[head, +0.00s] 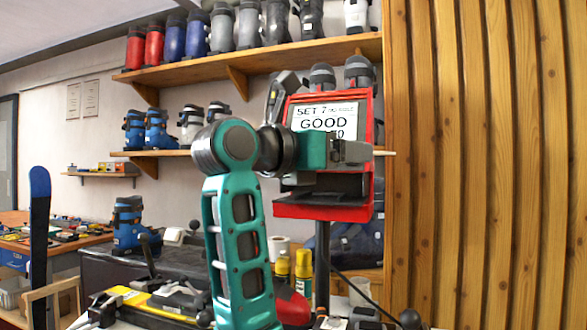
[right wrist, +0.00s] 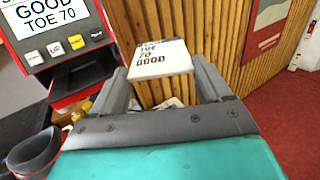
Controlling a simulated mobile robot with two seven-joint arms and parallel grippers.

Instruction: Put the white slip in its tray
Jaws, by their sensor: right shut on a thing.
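The white slip (right wrist: 162,58) is printed with "TOE 70 GOOD" and is held between the fingertips of my right gripper (right wrist: 160,70) in the right wrist view. In the head view my right gripper (head: 350,151) is raised in front of the red machine (head: 325,207), and a thin white edge of the slip (head: 387,153) shows beyond its fingers. The machine's screen (head: 325,115) reads "GOOD". I cannot make out a tray for the slip in either view. My left gripper is not in view.
A wooden slat wall (head: 480,160) stands to the right. Yellow bottles (head: 303,270) and a white roll (head: 278,247) stand on the bench below. Shelves behind hold several boots. In the right wrist view, a red poster (right wrist: 268,18) hangs on the slats and red floor lies at right.

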